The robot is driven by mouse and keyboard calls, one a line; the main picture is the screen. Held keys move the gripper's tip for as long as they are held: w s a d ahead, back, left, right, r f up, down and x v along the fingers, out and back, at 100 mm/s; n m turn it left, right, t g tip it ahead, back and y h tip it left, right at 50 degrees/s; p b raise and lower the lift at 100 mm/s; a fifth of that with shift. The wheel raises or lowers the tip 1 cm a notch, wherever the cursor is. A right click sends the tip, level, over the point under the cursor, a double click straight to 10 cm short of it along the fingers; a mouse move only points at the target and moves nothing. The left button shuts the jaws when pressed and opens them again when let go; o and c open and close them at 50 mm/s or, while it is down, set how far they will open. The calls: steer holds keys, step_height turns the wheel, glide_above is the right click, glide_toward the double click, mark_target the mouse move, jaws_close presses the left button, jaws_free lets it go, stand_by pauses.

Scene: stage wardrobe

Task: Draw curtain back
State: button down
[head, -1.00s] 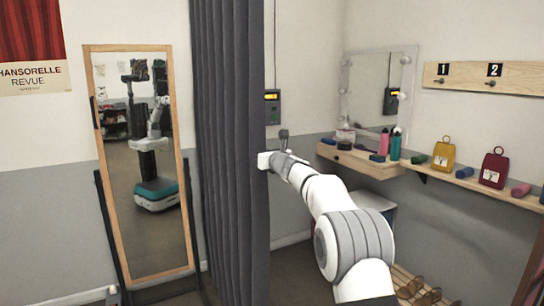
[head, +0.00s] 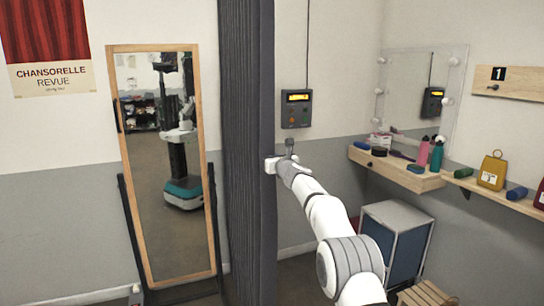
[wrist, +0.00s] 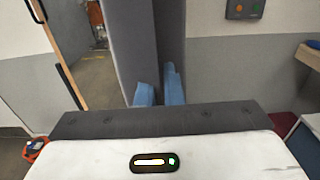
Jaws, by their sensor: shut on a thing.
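The dark grey pleated curtain (head: 247,150) hangs from above the top edge of the head view down to its bottom edge, just right of the mirror. It is bunched into a narrow column. My gripper (head: 270,165) is at the curtain's right edge, at about mid-height of the picture. In the wrist view the curtain (wrist: 138,45) runs down to my gripper (wrist: 158,88), whose two blue fingertips are shut on the curtain's edge. The exact grip on the cloth is partly hidden by the gripper body.
A wood-framed standing mirror (head: 165,170) leans left of the curtain. Behind my arm, a control box (head: 296,108) hangs on the wall. To the right are a shelf (head: 400,172) with bottles, a blue-sided cabinet (head: 396,240) and a slatted wooden bench (head: 425,294).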

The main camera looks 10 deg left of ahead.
steer(key=shift+d, duration=0.15)
steer(key=c, duration=1.7)
jaws_free()
steer(key=shift+w+f, duration=0.1)
steer(key=shift+o, duration=0.7)
steer(key=shift+s, duration=0.2)
steer(key=shift+b, duration=0.35)
steer(key=b+v, duration=0.7)
steer(key=shift+s, duration=0.35)
steer(key=shift+d, duration=0.15)
